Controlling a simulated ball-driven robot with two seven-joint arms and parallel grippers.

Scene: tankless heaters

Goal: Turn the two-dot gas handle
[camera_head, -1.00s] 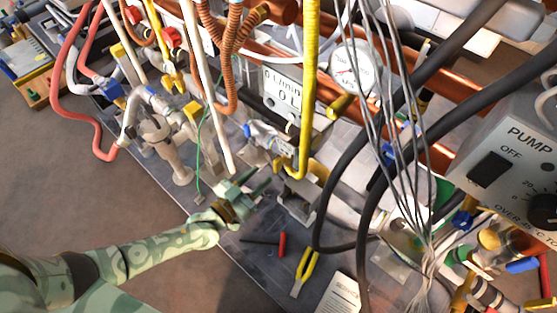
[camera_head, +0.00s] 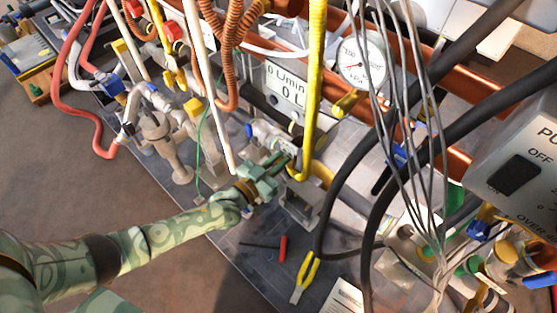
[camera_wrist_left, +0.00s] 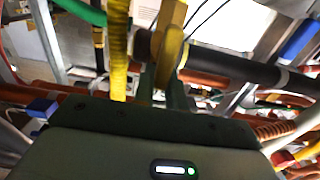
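My left gripper (camera_head: 279,162) is at the pipework beside the lower end of the yellow gas hose (camera_head: 312,90). In the left wrist view its two green fingers (camera_wrist_left: 163,88) point at a yellow handle-like part (camera_wrist_left: 168,35), which shows between and beyond the fingertips. I cannot tell whether they touch or grip it. No dot marks can be read on it, so I cannot tell if it is the two-dot gas handle. My right gripper is not in view.
A flow meter (camera_head: 286,84) and a round gauge (camera_head: 362,63) stand behind. Black hoses (camera_head: 345,175) and grey wires (camera_head: 405,130) hang to the right. Yellow-handled pliers (camera_head: 305,278) and a red-handled tool (camera_head: 283,248) lie on the grey board. The pump box (camera_head: 515,175) is at the right edge.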

